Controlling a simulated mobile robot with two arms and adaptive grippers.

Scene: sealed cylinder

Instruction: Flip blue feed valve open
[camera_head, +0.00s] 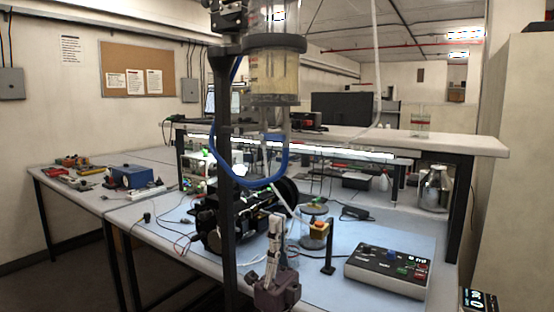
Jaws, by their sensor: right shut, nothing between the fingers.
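My right gripper (275,222) points upward at the lower middle, its pale fingers together and empty above a purple-grey body. A clear vessel (273,72) with cream-coloured contents hangs on a dark upright post at the top middle. A blue tube (250,184) loops below it, above my gripper's fingertips. I cannot make out a separate blue valve handle or its position. A small clear cylinder (313,234) with a dark lid stands on the bench right of the gripper, apart from it. My left gripper is not in view.
A control box (388,271) with coloured knobs, one blue, sits at the right on the blue-grey bench. A bulky black machine (235,222) stands behind the post (224,150). A metal jar (434,188) is farther back.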

